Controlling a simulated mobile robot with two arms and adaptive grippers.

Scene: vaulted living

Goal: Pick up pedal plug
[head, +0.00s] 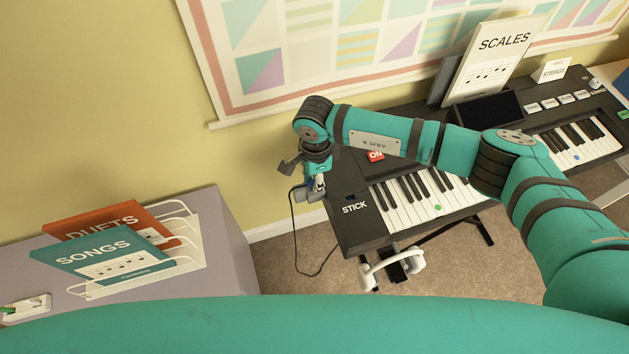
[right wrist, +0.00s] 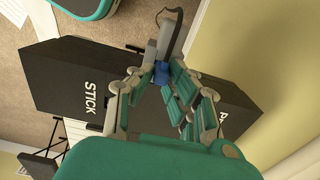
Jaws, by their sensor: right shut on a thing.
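The pedal plug (right wrist: 169,38) is grey with a blue part (right wrist: 161,74), and a black cable runs from it in the right wrist view. My right gripper (head: 310,190) is at the left end of the keyboard (head: 352,228), beside the end marked STICK. Its fingers are shut on the plug; they also show in the right wrist view (right wrist: 160,82). In the head view the fingers mostly cover the plug, and the black cable (head: 294,235) hangs in a loop toward the floor. My left gripper is not in view.
A white pedal-like object (head: 378,272) is below the keyboard. The SCALES book (head: 490,62) stands behind the keys.

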